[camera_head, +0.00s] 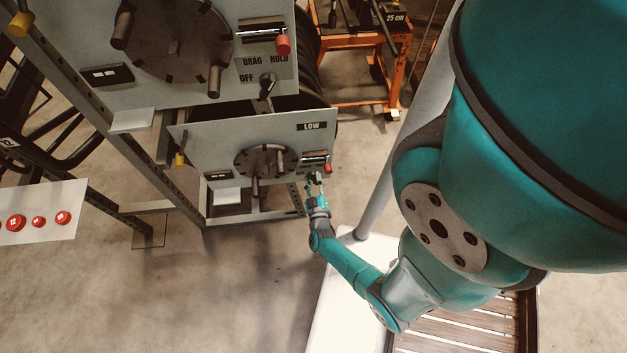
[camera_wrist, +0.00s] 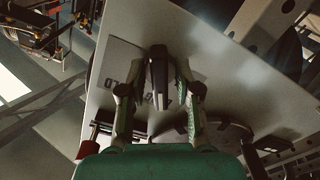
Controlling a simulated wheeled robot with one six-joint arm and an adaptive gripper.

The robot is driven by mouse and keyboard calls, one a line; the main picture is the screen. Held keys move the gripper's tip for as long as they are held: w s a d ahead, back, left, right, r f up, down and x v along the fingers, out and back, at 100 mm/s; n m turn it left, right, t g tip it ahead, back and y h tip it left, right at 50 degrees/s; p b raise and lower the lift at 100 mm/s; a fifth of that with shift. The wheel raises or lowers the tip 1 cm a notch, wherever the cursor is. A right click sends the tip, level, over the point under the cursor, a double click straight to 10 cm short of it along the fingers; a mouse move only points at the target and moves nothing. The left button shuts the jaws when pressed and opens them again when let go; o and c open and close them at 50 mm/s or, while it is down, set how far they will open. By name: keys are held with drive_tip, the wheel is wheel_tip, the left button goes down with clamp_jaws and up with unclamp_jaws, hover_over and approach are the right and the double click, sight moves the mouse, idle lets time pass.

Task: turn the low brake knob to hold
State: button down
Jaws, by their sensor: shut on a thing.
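The low panel (camera_head: 215,140) carries a black LOW label (camera_head: 312,126). My gripper (camera_head: 315,182) is at this panel's lower right corner. In the wrist view my gripper (camera_wrist: 159,96) has a finger on each side of the dark low brake knob (camera_wrist: 157,72) and is shut on it. The panel's pale plate (camera_wrist: 125,65) behind the knob bears dark lettering, partly hidden by the knob and fingers. I cannot read for sure which mark the knob points at. In the head view my gripper mostly hides the knob.
Above is a larger panel (camera_head: 75,50) with its own knob (camera_head: 267,86) and DRAG, HOLD and OFF lettering. A red-tipped lever (camera_head: 327,168) and a dark disc (camera_head: 265,161) sit close to my gripper on the low panel. A plate with red buttons (camera_head: 40,215) stands left.

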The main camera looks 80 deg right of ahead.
drive_tip(key=m, duration=0.5)
drive_tip(key=shift+m, duration=0.4)
drive_tip(key=m, duration=0.5)
drive_tip(key=shift+w+m, duration=0.1)
drive_tip(key=shift+m, duration=0.5)
drive_tip(key=c, duration=1.1)
unclamp_jaws()
drive_tip(key=shift+c, duration=0.2)
drive_tip(key=shift+a, duration=0.15)
